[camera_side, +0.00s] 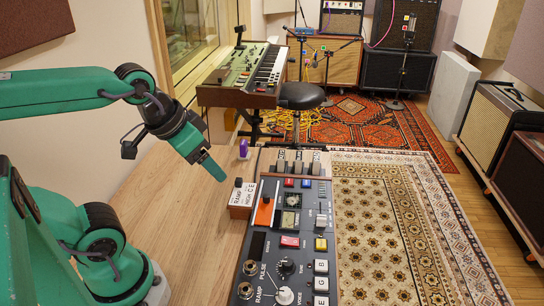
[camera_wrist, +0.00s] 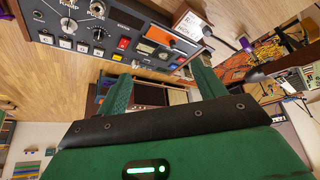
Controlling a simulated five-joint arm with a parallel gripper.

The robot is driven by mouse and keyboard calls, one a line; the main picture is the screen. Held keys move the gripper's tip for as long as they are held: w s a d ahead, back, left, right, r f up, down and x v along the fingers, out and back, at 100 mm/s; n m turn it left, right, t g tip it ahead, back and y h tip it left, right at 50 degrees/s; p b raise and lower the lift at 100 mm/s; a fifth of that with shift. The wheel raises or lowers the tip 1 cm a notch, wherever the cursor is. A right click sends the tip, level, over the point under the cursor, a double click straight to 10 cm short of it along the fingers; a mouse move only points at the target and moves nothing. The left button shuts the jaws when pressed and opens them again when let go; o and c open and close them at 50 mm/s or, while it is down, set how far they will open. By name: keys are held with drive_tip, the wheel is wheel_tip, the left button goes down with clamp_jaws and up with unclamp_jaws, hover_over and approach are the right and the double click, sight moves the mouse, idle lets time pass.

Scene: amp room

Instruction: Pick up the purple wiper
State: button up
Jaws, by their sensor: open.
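The purple wiper (camera_side: 243,148) is a small upright purple piece near the far end of the wooden bench, in the side view. In the wrist view a small purple shape (camera_wrist: 244,43) at the upper right looks like it, too small to make out well. My gripper (camera_side: 216,172) hangs in the air to the left of the wiper and lower in the side view, its fingers pointing down and right. In the wrist view my gripper (camera_wrist: 160,88) shows two green fingers spread apart with nothing between them. The gripper is apart from the wiper.
A small box with a white lettered top (camera_side: 242,194) stands close to the wiper, on its near side. A long dark control panel (camera_side: 264,246) with knobs and switches runs along the bench's right side. The bench's left part (camera_side: 185,225) is bare wood. A keyboard (camera_side: 240,75) stands beyond.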

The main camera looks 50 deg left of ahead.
drive_tip(key=w+a+r+m+g, duration=0.25)
drive_tip(key=w+a, duration=0.25)
drive_tip(key=w, duration=0.5)
drive_tip(key=m+g, duration=0.3)
drive_tip(key=m, duration=0.3)
hover_over(243, 142)
drive_tip(key=f, duration=1.8)
drive_tip(key=shift+w+d, duration=0.1)
drive_tip(key=shift+d, duration=0.3)
drive_tip(key=shift+a+f+m, duration=0.25)
drive_tip(key=shift+a+f, duration=0.15)
drive_tip(key=shift+f, duration=1.4)
drive_tip(key=shift+f, duration=2.6)
